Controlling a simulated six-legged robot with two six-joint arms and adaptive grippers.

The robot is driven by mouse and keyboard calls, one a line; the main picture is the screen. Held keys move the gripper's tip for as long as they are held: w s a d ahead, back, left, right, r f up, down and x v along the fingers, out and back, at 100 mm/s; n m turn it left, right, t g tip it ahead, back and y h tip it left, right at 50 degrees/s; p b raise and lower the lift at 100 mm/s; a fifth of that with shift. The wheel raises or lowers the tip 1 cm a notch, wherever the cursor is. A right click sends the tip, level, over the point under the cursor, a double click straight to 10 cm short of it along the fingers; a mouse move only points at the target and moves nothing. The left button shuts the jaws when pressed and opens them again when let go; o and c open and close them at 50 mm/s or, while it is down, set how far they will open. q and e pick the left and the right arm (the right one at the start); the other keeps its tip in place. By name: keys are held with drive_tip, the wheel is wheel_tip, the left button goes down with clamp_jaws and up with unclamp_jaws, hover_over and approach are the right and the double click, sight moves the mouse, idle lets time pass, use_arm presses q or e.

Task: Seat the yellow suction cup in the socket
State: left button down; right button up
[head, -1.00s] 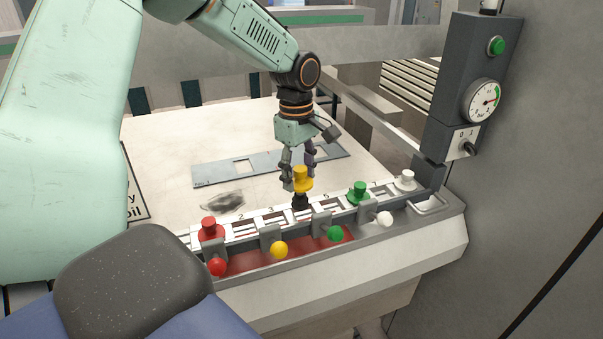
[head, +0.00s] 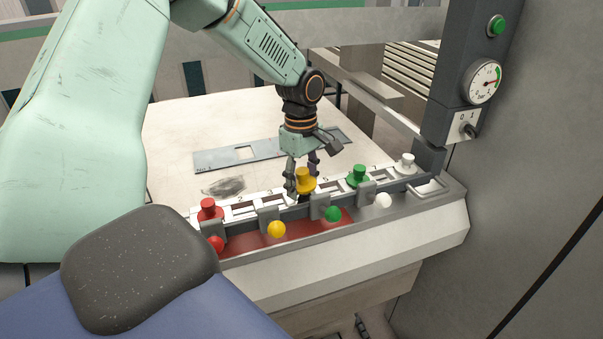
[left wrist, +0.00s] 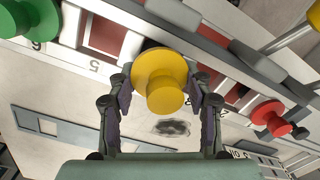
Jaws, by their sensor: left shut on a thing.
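The yellow suction cup (head: 306,183) is upright between the fingers of my left gripper (head: 303,175), at the numbered socket rail (head: 243,205). In the left wrist view the yellow cup (left wrist: 160,80) sits between both fingertips, seen from above. Its dark lower part shows only slightly in the head view. The socket under it is hidden, so I cannot tell whether the cup touches its bottom. Empty slots with a red floor show beside it, one near the number 5 (left wrist: 95,67). My right gripper is not in view.
A red cup (head: 209,209), a green cup (head: 358,175) and a white cup (head: 406,163) stand along the rail. Coloured ball knobs, including a yellow one (head: 276,229), line the front. A flat metal sheet (head: 220,158) lies behind. A gauge column (head: 465,90) rises at right.

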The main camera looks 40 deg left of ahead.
use_arm(q)
drive_tip(key=shift+w+a+f, duration=0.1)
drive_tip(key=shift+w+a, duration=0.1)
drive_tip(key=shift+w, duration=0.2)
drive_tip(key=shift+s, duration=0.1)
drive_tip(key=shift+s+r, duration=0.15)
drive_tip(key=shift+r, duration=0.05)
drive_tip(key=shift+s+d+r, duration=0.1)
drive_tip(key=shift+d+r, duration=0.05)
drive_tip(key=shift+d, duration=0.1)
drive_tip(key=c, duration=0.9)
unclamp_jaws()
drive_tip(key=shift+o, duration=1.3)
drive_tip(key=shift+w+a+f, duration=0.1)
drive_tip(key=shift+w+f, duration=0.15)
drive_tip(key=shift+w, duration=0.1)
drive_tip(key=shift+o, duration=0.7)
drive_tip(key=shift+s+r, duration=0.15)
drive_tip(key=shift+s, duration=0.25)
drive_tip(key=shift+w+r, duration=0.15)
drive_tip(key=shift+r, duration=0.3)
drive_tip(key=r, duration=1)
drive_tip(key=shift+s+a+r, duration=0.15)
drive_tip(key=shift+s+r, duration=0.05)
drive_tip(key=shift+s, duration=0.05)
drive_tip(key=shift+w+r, duration=0.1)
drive_tip(key=shift+r, duration=0.1)
drive_tip(key=shift+w+a+r, duration=0.1)
drive_tip(key=shift+w+a, duration=0.05)
drive_tip(key=shift+w, duration=0.05)
